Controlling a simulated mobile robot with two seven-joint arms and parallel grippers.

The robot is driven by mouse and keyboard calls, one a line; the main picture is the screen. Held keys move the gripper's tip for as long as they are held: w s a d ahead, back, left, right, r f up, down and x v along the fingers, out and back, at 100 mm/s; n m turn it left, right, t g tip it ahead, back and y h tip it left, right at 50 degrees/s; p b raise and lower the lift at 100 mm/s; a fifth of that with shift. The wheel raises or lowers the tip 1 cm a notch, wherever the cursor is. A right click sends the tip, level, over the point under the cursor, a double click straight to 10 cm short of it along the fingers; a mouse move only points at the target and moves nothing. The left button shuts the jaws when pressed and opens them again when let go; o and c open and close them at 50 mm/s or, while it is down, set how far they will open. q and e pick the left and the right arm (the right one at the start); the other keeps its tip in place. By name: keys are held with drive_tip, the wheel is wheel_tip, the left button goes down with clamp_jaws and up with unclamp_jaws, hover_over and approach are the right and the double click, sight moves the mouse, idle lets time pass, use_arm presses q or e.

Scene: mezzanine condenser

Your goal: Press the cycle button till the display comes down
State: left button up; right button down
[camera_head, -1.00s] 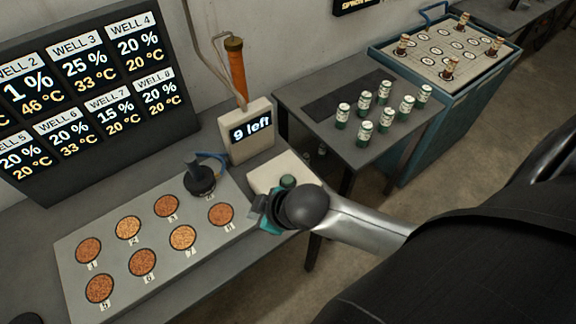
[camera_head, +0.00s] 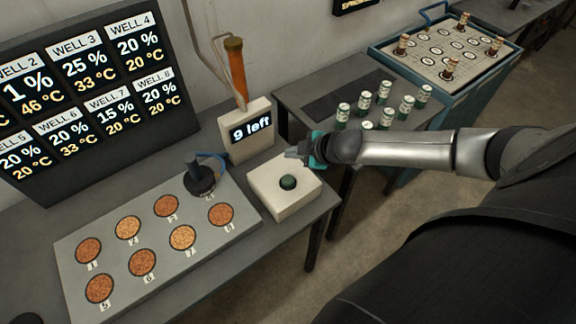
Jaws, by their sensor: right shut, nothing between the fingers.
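The cycle button (camera_head: 288,182) is a dark green knob on top of a cream box (camera_head: 292,208) at the right end of the bench. The display (camera_head: 250,131) stands behind it and reads "9 left". My right gripper (camera_head: 292,152) is shut and empty. It is behind and above the button in the picture, apart from it, with its tips near the box's back edge. My left gripper is not in view.
A grey plate (camera_head: 75,243) with several numbered copper wells and a black plug (camera_head: 199,179) lies left of the box. A wells screen (camera_head: 95,85) stands behind. Several small cans (camera_head: 343,112) stand on the side table (camera_head: 300,91), near my right arm.

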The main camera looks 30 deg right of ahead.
sight(292, 181)
drive_tip(key=shift+f, duration=0.1)
wheel_tip(292, 181, down, 8)
drive_tip(key=b, duration=0.7)
drive_tip(key=shift+b, duration=0.35)
drive_tip(key=shift+f, duration=0.3)
idle(1.3)
drive_tip(key=shift+f+b, duration=0.35)
drive_tip(key=shift+f, duration=0.1)
drive_tip(key=shift+f+b, duration=0.4)
drive_tip(key=shift+f, duration=0.2)
idle(0.6)
drive_tip(key=shift+r, duration=0.15)
drive_tip(key=shift+r+p, duration=0.9)
drive_tip(key=shift+p, duration=0.2)
drive_tip(key=shift+r, duration=0.1)
